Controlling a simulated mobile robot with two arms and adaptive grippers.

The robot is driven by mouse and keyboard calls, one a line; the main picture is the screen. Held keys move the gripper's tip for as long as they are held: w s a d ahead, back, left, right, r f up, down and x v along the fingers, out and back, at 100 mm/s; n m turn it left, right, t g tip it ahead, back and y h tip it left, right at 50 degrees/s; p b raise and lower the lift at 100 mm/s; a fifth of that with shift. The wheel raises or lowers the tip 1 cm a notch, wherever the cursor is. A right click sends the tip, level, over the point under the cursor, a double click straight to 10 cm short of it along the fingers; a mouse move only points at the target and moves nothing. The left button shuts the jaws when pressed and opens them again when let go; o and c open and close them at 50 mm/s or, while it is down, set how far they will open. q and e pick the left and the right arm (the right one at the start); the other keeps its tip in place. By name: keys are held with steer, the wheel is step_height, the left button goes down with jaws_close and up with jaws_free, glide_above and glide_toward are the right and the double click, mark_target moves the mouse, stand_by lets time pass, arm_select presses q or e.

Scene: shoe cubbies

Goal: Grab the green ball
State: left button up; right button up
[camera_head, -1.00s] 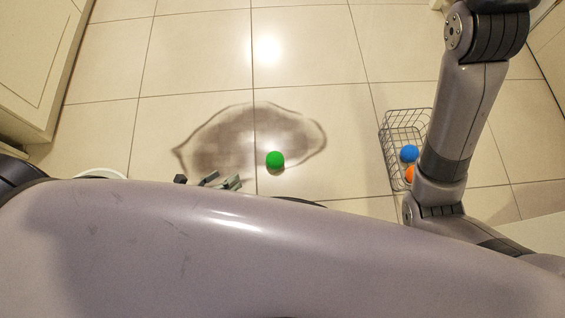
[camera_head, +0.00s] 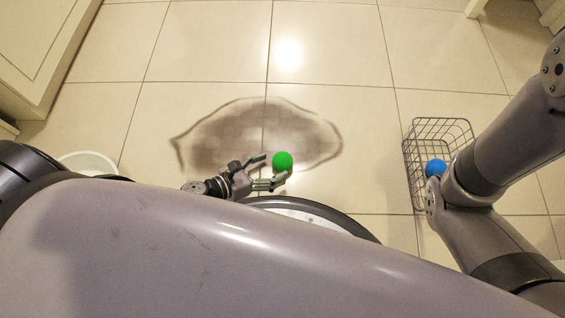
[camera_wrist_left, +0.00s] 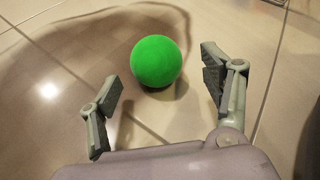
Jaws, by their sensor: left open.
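The green ball (camera_head: 283,161) rests on the tiled floor near the middle of the head view. My left gripper (camera_head: 271,171) is open, with its fingertips close to the ball's left and lower side. In the left wrist view the green ball (camera_wrist_left: 156,61) lies just ahead of the left gripper (camera_wrist_left: 165,85), roughly between the lines of its two fingers, slightly beyond the tips. Nothing is held in it. My right arm shows at the right of the head view, but its gripper is out of view.
A wire basket (camera_head: 441,128) stands on the floor at the right beside my right arm, with a blue ball (camera_head: 435,168) in it. A white round container (camera_head: 88,162) is at the left. A cabinet (camera_head: 45,45) is at the upper left. The floor around the ball is clear.

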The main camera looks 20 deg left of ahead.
mark_target(285, 160)
arm_select(q)
steer(key=shift+w+a+r+b+x, duration=0.15)
steer(key=shift+b+x, duration=0.45)
steer(key=shift+x, duration=0.9)
steer(key=shift+w+a+r+b+x, duration=0.15)
steer(key=shift+b+x, duration=0.45)
steer(key=shift+x, duration=0.85)
steer(key=shift+d+f, duration=0.1)
steer(key=shift+c, duration=0.2)
steer(key=c, duration=1.2)
